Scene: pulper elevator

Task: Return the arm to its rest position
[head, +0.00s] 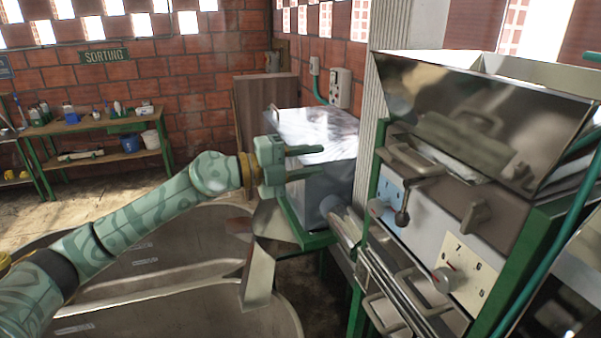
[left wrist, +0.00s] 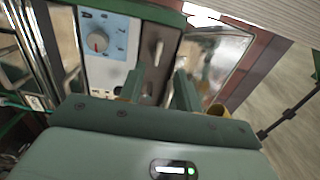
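My left arm (head: 130,215), patterned in green, reaches in from the lower left of the head view and is stretched out toward the machine. My left gripper (head: 317,160) is in front of the metal box with the shiny lid (head: 315,132). Its two fingers are apart with nothing between them. In the left wrist view the fingers of the left gripper (left wrist: 158,88) also stand apart and empty, with a blue dial panel (left wrist: 105,40) beyond them. I cannot tell whether a finger touches anything. My right gripper is in neither view.
The tall machine (head: 480,115) with a metal hopper, levers and numbered dial panel (head: 470,265) stands close at the right. A round grey basin (head: 170,275) lies below my left arm.

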